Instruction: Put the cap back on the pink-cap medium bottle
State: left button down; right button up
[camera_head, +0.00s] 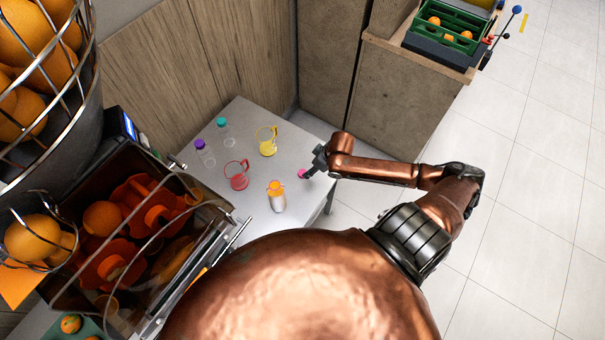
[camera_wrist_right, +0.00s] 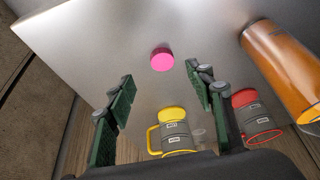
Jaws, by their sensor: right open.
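The pink cap (camera_head: 301,173) lies on the grey table, at the tip of my right gripper (camera_head: 316,162). In the right wrist view the cap (camera_wrist_right: 162,60) lies alone on the table top, beyond the open fingers of my right gripper (camera_wrist_right: 160,101). Nothing is between the fingers. An orange and whitish bottle-like container (camera_head: 276,196) stands to the left of the cap. In the right wrist view it is a large orange cylinder (camera_wrist_right: 284,66) at the right edge. I cannot tell whether it is the pink-cap bottle. My left gripper is not in view.
A red cup (camera_head: 237,175) and a yellow cup (camera_head: 267,142) stand on the table. Clear bottles with a purple cap (camera_head: 200,144) and a teal cap (camera_head: 221,122) stand further left. The juicer (camera_head: 130,170) is at left. Wooden panels (camera_head: 165,65) border the table's back.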

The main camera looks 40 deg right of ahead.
jog(key=shift+x, duration=1.35)
jog(key=b+x, duration=0.1)
jog(key=x, duration=0.4)
jog(key=shift+w+a, duration=0.15)
jog(key=shift+w, duration=0.05)
jog(key=shift+c, duration=0.2)
jog(key=c, duration=0.7)
